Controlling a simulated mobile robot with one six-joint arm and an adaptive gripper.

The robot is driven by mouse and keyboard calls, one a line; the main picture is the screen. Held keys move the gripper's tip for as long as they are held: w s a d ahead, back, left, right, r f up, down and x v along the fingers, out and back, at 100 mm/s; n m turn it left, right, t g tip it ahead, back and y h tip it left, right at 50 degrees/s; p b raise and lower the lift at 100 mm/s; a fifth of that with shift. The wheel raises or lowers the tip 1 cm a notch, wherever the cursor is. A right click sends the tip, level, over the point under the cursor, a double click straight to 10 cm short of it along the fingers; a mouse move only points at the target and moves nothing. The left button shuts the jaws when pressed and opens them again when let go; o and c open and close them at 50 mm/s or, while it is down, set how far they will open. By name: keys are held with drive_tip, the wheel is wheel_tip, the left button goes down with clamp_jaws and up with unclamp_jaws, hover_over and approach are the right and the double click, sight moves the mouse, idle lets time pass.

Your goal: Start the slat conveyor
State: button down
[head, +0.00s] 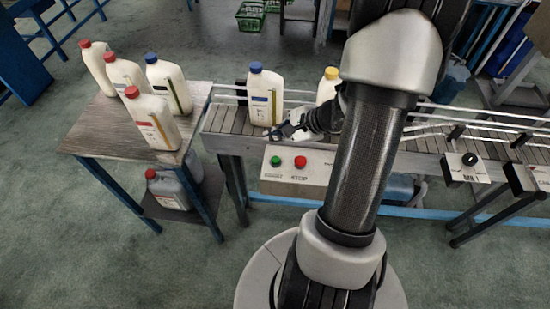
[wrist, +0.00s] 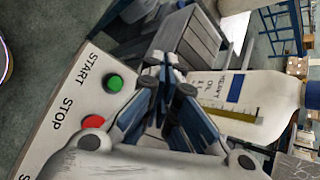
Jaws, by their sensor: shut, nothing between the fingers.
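The slat conveyor (head: 230,120) runs across the middle of the head view, behind my arm. A light control box (head: 297,180) on its front side carries a green button (head: 275,161) and a red button (head: 300,161). In the wrist view the green button (wrist: 113,83) is beside the word START, and the red button (wrist: 93,122) is beside STOP, partly covered by my gripper. My gripper (head: 273,133) is shut and empty above the box, near the conveyor's front edge. Its blue fingers (wrist: 163,68) appear to the right of the green button in the wrist view, apart from it.
A blue-capped bottle (head: 265,97) and a yellow-capped bottle (head: 328,86) stand on the conveyor close to my gripper. Several bottles stand on a wooden table (head: 90,140) at left, with a grey canister (head: 168,190) below. A dial box (head: 466,167) is at right.

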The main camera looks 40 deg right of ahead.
drive_tip(key=b, duration=0.6)
hover_over(275, 162)
wheel_tip(275, 162, down, 8)
drive_tip(key=shift+w+f, duration=0.1)
drive_tip(key=shift+f, duration=0.05)
drive_tip(key=shift+f+b, duration=0.25)
drive_tip(key=shift+b, duration=0.15)
drive_tip(key=shift+f, duration=0.15)
idle(0.7)
drive_tip(key=shift+f+b, duration=0.3)
drive_tip(key=shift+b, duration=0.35)
